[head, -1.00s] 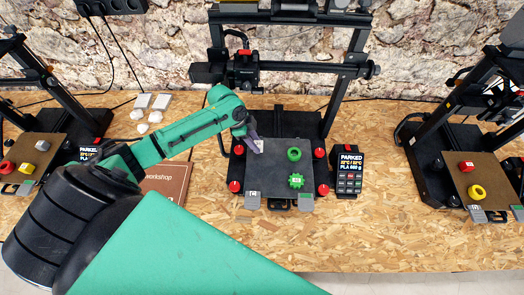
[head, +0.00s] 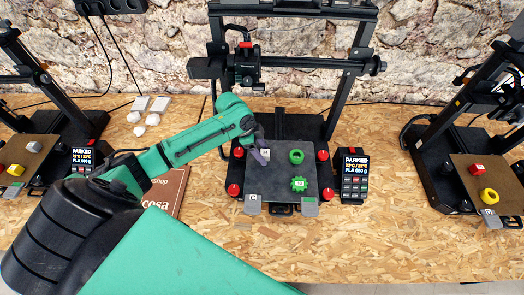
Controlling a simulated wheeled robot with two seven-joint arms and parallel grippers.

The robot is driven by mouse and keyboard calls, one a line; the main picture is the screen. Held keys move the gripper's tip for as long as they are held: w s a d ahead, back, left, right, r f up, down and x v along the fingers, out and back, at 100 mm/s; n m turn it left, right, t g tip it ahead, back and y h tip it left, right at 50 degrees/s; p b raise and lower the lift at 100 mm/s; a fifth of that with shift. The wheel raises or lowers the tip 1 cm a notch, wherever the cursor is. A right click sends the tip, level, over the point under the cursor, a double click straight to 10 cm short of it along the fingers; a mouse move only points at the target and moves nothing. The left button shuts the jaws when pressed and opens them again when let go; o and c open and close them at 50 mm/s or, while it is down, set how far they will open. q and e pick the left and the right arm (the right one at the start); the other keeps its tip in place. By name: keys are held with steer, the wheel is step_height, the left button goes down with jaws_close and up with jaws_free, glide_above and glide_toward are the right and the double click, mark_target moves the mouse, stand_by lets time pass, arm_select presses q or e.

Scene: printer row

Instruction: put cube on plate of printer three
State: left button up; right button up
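A small pale cube (head: 265,153) with a light top face is at the fingertips of my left gripper (head: 260,153), over the left rear part of the dark plate (head: 270,186) of the middle printer. The lilac fingers look shut on the cube. Whether its underside touches the plate is hard to tell. My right gripper is not in view.
The middle printer's display box (head: 353,175) stands right of its plate. The right printer's brown plate (head: 474,197) holds a red piece (head: 478,169) and a yellow ring (head: 489,196). A brown book (head: 165,192) lies under my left arm. The front wooden tabletop is clear.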

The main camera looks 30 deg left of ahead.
arm_select(q)
steer(key=b+v, duration=0.1)
steer(key=v, duration=1.1)
steer(key=shift+d, duration=0.1)
